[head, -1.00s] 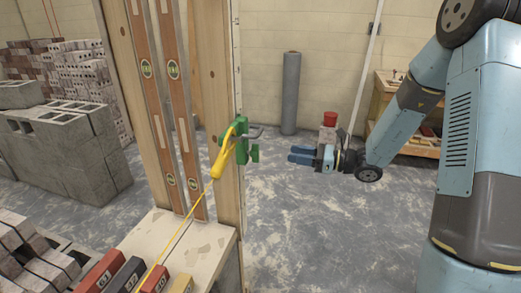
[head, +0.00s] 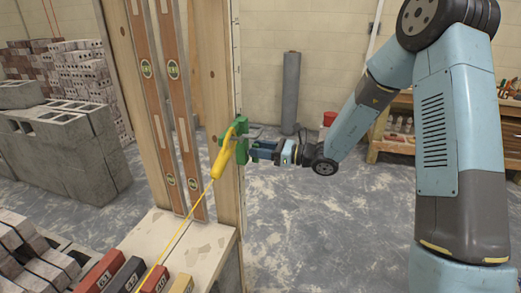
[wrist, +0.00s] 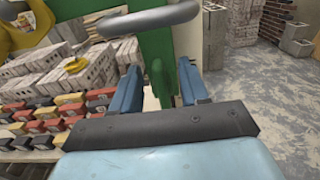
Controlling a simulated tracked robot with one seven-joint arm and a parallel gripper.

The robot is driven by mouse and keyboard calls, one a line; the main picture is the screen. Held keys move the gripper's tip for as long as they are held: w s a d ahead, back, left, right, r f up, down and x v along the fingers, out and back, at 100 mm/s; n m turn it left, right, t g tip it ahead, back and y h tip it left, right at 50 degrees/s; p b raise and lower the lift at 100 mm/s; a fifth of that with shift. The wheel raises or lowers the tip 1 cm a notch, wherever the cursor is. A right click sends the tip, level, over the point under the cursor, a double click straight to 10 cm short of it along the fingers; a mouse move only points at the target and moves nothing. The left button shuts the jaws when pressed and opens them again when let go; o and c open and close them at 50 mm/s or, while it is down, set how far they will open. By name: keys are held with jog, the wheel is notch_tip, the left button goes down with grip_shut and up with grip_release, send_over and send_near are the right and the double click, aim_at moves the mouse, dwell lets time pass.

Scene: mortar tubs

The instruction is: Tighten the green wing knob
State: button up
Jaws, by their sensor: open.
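A green clamp (head: 242,147) is fixed on the edge of the upright wooden post in the head view. A yellow line holder (head: 221,160) hangs on it with a taut yellow string. My gripper (head: 264,149) is level with the clamp's right side, its blue fingers reaching the green wing knob. In the wrist view the green wing knob (wrist: 158,86) stands upright between the two open fingers of my gripper (wrist: 160,92). I see space on both sides of it. In the head view the fingers partly hide the knob.
A grey metal bar (wrist: 150,16) crosses above the knob in the wrist view. Two orange spirit levels (head: 172,75) lean on the post. Labelled blocks (head: 126,275) lie at the front. A grey roll (head: 290,92) stands by the wall.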

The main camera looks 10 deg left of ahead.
grip_shut()
dwell(0.3)
